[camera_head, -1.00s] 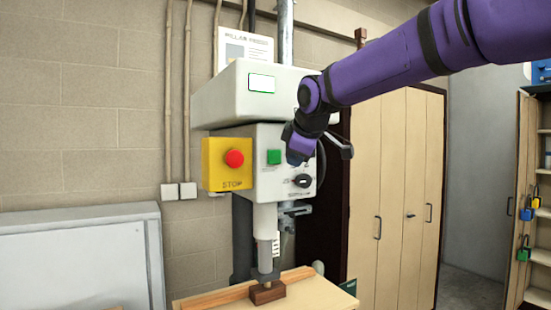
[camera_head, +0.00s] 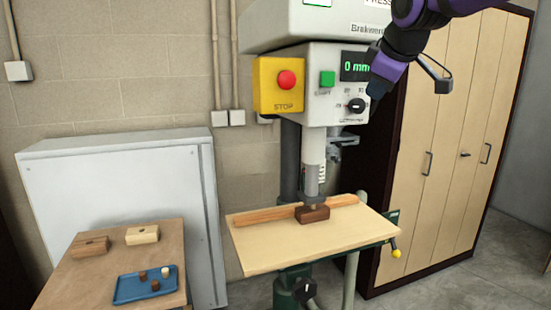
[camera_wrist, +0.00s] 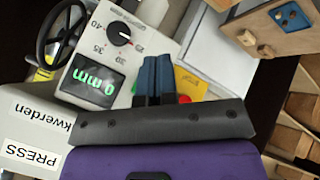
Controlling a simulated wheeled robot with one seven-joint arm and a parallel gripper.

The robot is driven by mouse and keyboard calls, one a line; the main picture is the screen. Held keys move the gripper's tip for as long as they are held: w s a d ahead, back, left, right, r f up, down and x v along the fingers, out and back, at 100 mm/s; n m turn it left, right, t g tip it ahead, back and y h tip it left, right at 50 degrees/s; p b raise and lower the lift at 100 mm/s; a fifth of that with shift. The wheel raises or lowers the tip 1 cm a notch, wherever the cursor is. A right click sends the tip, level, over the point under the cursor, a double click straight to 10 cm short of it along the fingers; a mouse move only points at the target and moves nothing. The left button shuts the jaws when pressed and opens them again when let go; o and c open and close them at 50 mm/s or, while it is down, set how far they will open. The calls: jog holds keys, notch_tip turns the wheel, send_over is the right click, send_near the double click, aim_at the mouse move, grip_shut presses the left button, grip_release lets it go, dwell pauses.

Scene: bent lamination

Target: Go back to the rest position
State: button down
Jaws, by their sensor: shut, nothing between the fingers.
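My gripper (camera_head: 376,90) is at the upper right in the head view, in front of the right side of the pillar press (camera_head: 335,85). It is dark, on the end of my purple arm, and it points down. In the wrist view its two blue fingers (camera_wrist: 154,80) are together with nothing between them. The press panel, with its black dial (camera_wrist: 119,33) and a green "0 mm" display (camera_wrist: 94,82), lies beyond the fingers. I cannot tell the exact gap between the gripper and the panel.
A dark brown block (camera_head: 313,214) sits under the spindle on the press table (camera_head: 275,257), against a wooden fence (camera_head: 262,216). At left, a bench (camera_head: 70,285) holds two blocks and a blue tray (camera_head: 128,291) with small pieces. A tall cabinet (camera_head: 440,150) stands at right.

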jog(key=s+d+f+m+g, duration=0.1)
jog(key=s+d+f+m, duration=0.1)
jog(key=s+f, duration=0.3)
jog(key=s+d+f+m+g, duration=0.1)
jog(key=s+d+f+m, duration=0.2)
jog(key=s, duration=1)
jog(key=s+d+f+m+g, duration=0.1)
jog(key=s+d+f+m, duration=0.1)
jog(key=s+f+m, duration=0.4)
jog(key=s+f, duration=0.2)
jog(key=s, duration=0.2)
jog(key=shift+d+h, duration=0.4)
